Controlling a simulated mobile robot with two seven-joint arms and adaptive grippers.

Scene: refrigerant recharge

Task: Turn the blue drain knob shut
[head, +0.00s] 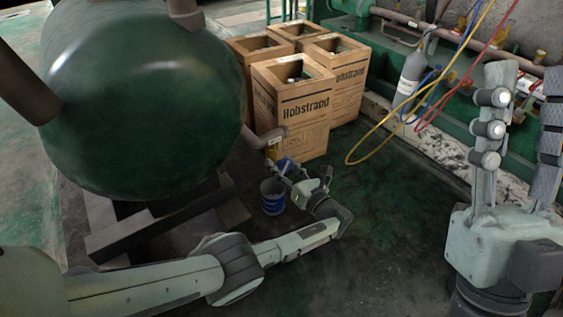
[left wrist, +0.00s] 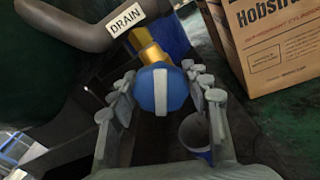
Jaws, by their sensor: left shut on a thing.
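The blue drain knob (left wrist: 161,90) with a pale bar across its face sits on a yellow valve body (left wrist: 150,52) at the end of the drain pipe (left wrist: 82,33), labelled DRAIN. My left gripper (left wrist: 161,74) is shut on the knob, one finger on each side. The bar stands nearly upright in the left wrist view. In the head view my left gripper (head: 291,174) is at the pipe's lower end, where the knob is hard to make out. My right gripper (head: 527,85) is raised at the right, open and empty.
A blue bucket (head: 272,197) stands on the floor below the valve. A large green tank (head: 140,100) is at left. Several cardboard boxes (head: 305,117) stand close behind. A grey cylinder (head: 410,80) and coloured hoses (head: 385,122) are at back right.

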